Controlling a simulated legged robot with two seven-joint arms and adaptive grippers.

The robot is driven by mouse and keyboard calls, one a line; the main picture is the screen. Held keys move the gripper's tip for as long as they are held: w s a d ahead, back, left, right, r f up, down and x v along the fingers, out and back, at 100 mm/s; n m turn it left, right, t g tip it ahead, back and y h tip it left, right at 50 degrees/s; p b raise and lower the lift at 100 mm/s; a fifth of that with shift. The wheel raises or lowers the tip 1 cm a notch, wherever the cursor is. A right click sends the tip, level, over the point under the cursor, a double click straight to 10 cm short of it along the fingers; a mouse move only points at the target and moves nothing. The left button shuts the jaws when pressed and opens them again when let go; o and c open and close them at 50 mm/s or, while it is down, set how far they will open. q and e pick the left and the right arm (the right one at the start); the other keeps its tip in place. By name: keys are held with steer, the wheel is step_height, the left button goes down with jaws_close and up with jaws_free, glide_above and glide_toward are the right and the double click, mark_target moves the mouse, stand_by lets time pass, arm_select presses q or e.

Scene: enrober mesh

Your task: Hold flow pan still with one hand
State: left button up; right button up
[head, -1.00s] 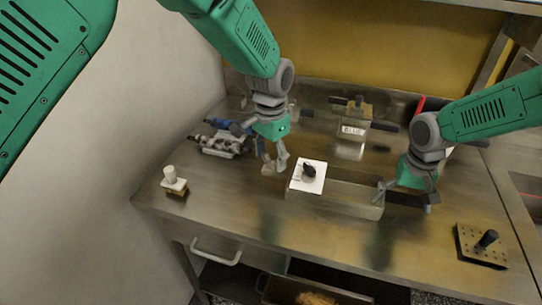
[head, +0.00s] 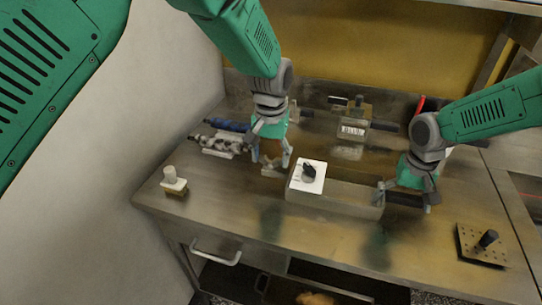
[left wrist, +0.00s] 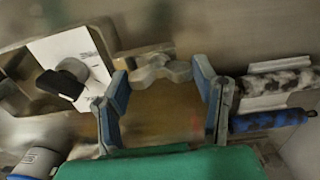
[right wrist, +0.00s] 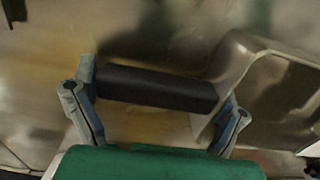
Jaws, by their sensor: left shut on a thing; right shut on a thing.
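The flow pan, a long open metal trough (head: 345,207), sits on the steel bench, with a white plate and black knob (head: 309,173) at its left end. My right gripper (head: 406,197) is shut on the pan's black handle (right wrist: 155,88) at its right end; the pan wall (right wrist: 232,70) shows beside it. My left gripper (head: 272,163) is low over the bench, just left of the knob plate. It is shut on a small grey lobed piece (left wrist: 160,68) between its fingertips. The piece's underside is hidden.
A grey device with blue-ended bars (head: 222,144) lies left of my left gripper. A labelled metal box with dark handles (head: 352,130) stands behind. A white-capped block (head: 174,182) is front left, a perforated plate with black knob (head: 482,245) front right.

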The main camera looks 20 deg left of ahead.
steer(key=shift+s+f, duration=0.1)
steer(key=shift+s, duration=0.05)
arm_select(q)
steer(key=o, duration=1.2)
step_height(320, 180, up, 12)
steer(key=shift+w, duration=0.1)
arm_select(e)
steer(key=o, duration=1.2)
